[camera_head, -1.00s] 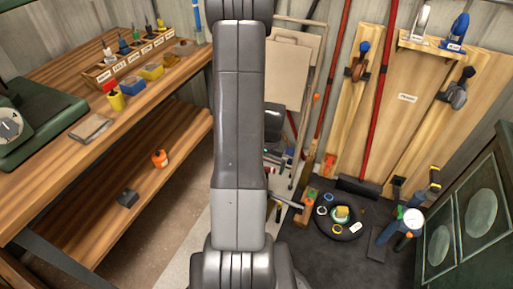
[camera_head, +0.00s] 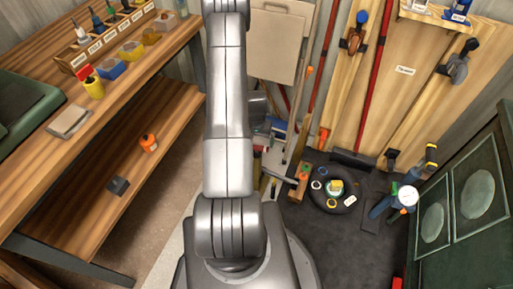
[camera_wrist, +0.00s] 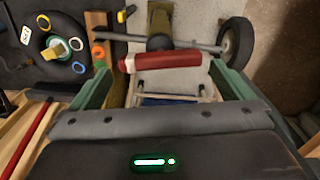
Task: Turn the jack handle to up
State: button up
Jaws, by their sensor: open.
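A bar with a red grip (camera_wrist: 168,62), which looks like the jack handle, lies crosswise in the wrist view. A long grey rod (camera_wrist: 185,45) runs just past it to a dark wheel (camera_wrist: 236,42). My gripper (camera_wrist: 159,68) is open, its green fingers apart at left and right. The red grip shows between the fingertips; I cannot tell whether they touch it. In the head view my arm hides the gripper and most of the jack area; part of a grey rod (camera_head: 281,178) shows beside the arm.
A black round tray (camera_head: 346,202) with coloured rings lies on the dark floor mat (camera_head: 325,240), right of my arm. A blue tool with a gauge (camera_head: 403,196) stands by the green cabinet (camera_head: 462,215). Long red-handled tools (camera_head: 372,85) lean at the back. A workbench (camera_head: 140,85) stands at left.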

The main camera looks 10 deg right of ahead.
aim_at(257, 146)
jog(key=shift+f, duration=2.4)
jog(key=shift+b, duration=0.3)
jog(key=c, duration=0.6)
jog(key=shift+w+f+m+b, duration=0.1)
jog(key=shift+f+m+b, duration=0.05)
jog(key=shift+m+b, duration=0.6)
jog(key=shift+m, duration=0.35)
jog(key=shift+r, duration=0.2)
jog(key=o, duration=0.6)
